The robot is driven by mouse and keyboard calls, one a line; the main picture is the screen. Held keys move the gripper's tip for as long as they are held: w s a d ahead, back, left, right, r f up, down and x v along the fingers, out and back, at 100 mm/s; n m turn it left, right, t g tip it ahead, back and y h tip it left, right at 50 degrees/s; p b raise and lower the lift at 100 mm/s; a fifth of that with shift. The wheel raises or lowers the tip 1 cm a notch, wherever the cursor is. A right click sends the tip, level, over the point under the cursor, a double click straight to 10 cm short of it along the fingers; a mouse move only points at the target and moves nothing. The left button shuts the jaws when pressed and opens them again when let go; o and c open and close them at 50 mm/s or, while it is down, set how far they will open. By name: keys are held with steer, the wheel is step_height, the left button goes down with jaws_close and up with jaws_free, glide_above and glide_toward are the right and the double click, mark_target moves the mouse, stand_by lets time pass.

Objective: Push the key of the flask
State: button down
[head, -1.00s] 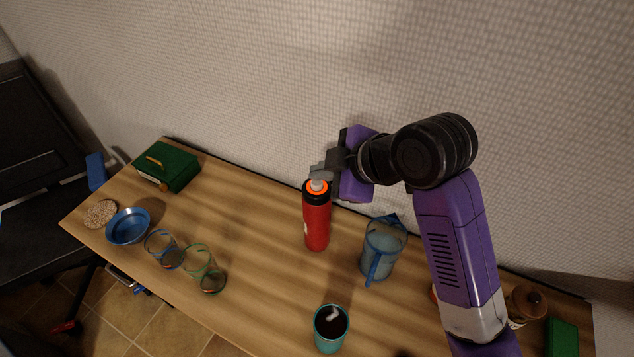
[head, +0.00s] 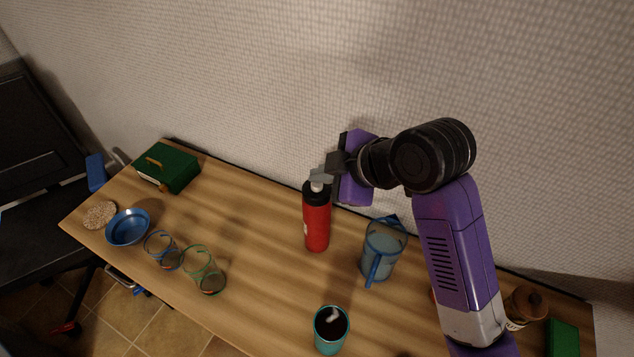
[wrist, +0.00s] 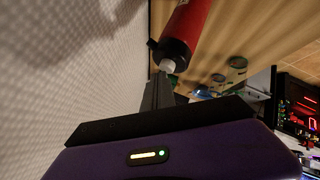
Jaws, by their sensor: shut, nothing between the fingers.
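The red flask (head: 317,225) stands upright on the table, with a black cap (head: 316,193) and a pale grey key on top. In the wrist view the flask (wrist: 190,24) is beyond my fingertips, and its pale key (wrist: 167,66) shows right at them. My gripper (head: 321,178) is shut and empty, reaching in from the right with its fingertips at the top of the flask. The fingertips (wrist: 166,76) seem to touch the key; they partly cover it, so exact contact is hard to tell.
A blue pitcher (head: 380,255) stands right of the flask, and a teal cup (head: 330,330) with dark liquid is in front. The wall is close behind.

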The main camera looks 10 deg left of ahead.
mark_target(321, 186)
steer(key=shift+r, duration=0.3)
step_height(321, 186, up, 6)
steer(key=p, duration=0.5)
stand_by(0.7)
